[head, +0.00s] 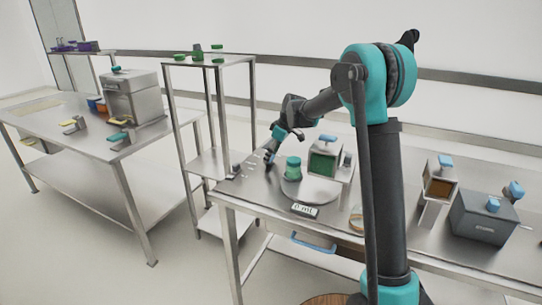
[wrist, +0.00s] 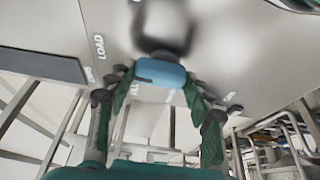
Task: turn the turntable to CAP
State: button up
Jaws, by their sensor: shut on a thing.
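The turntable (head: 318,192) is a grey disc on the right-hand metal table, with a green jar (head: 293,170) standing on its left part. My gripper (head: 269,157) is low beside the disc's left edge. In the wrist view my gripper (wrist: 160,84) has its green-padded fingers on both sides of a blue handle (wrist: 162,71) and is shut on it. The handle sits on a dark, blurred bracket. A LOAD label (wrist: 98,47) is printed on the surface left of the handle. Other labels are partly hidden or too small to read, so the turntable's setting cannot be told.
A dispenser box with a green window (head: 323,164) stands behind the disc. A small display (head: 305,211) is in front. Another box (head: 439,187) and a dark grey bin (head: 483,217) stand to the right. A tall shelf (head: 208,62) is left of my arm.

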jog(key=shift+m, duration=0.3)
jog(key=m+t, duration=0.1)
jog(key=m, duration=0.1)
jog(key=m+t+h, duration=0.1)
jog(key=m, duration=0.2)
jog(key=shift+s+m, duration=0.2)
jog(key=shift+m, duration=0.1)
jog(key=m+h, duration=0.1)
jog(key=m, duration=0.2)
jog(key=m+h, duration=0.1)
jog(key=m, duration=0.2)
jog(key=shift+s+a+t+h, duration=0.1)
jog(key=shift+a+t+h, duration=0.05)
jog(key=shift+t+h, duration=0.25)
jog(key=shift+m, duration=0.4)
jog(key=o, duration=1.1)
jog(key=shift+o, duration=0.2)
jog(key=shift+r, duration=0.1)
jog(key=v, duration=1.2)
